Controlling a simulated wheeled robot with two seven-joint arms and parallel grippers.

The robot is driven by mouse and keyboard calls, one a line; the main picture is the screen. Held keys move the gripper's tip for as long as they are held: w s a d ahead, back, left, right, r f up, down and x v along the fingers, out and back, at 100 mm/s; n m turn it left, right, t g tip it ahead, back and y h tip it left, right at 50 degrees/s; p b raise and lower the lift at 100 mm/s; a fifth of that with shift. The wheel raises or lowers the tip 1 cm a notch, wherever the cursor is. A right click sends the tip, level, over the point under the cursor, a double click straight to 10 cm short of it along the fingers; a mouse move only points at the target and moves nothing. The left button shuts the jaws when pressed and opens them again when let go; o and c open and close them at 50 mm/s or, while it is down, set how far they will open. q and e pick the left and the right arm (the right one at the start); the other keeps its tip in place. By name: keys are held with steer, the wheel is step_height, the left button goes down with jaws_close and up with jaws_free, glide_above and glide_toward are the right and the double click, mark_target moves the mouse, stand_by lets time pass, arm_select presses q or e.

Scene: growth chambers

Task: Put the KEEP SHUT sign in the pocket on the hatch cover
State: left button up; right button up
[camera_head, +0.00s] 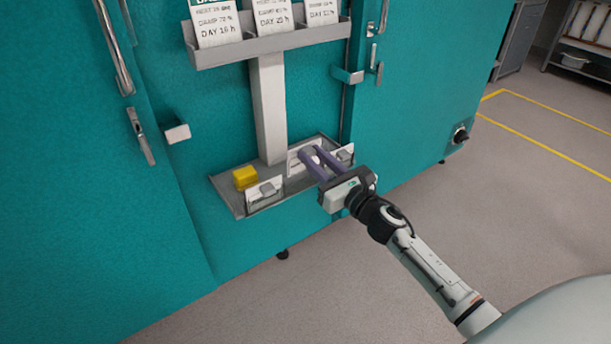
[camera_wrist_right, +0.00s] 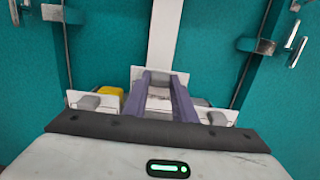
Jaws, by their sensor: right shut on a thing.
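My right gripper (camera_head: 319,162) reaches over a shallow grey tray (camera_head: 233,200) low on the teal chamber front. Its purple fingers are shut on a white sign (camera_head: 296,157) in the middle of the tray. In the right wrist view the fingers (camera_wrist_right: 158,98) are on either side of a pale block at this sign (camera_wrist_right: 160,76). Its lettering is too small to read, so I cannot tell whether it says KEEP SHUT. Similar white signs with grey blocks stand to its left (camera_head: 264,193) and right (camera_head: 343,153). I cannot make out the hatch cover's pocket. My left gripper is out of view.
A yellow block (camera_head: 244,177) lies in the tray's left part. A pale post (camera_head: 268,105) rises behind the tray to a grey rack (camera_head: 270,43) holding several printed cards. Handles and latches (camera_head: 177,133) stick out from the doors.

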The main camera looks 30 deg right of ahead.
steer(key=shift+s, duration=0.1)
steer(key=shift+s+d+f, duration=0.1)
steer(key=shift+s, duration=1.05)
steer(key=shift+s+d+f, duration=0.1)
steer(key=shift+s, duration=1.05)
steer(key=shift+s+d+f+b, duration=0.1)
steer(key=shift+s+b, duration=0.05)
steer(key=shift+s, duration=1.15)
steer(key=shift+s+d+b, duration=0.1)
steer(key=shift+s+b, duration=0.05)
steer(key=shift+s, duration=1.15)
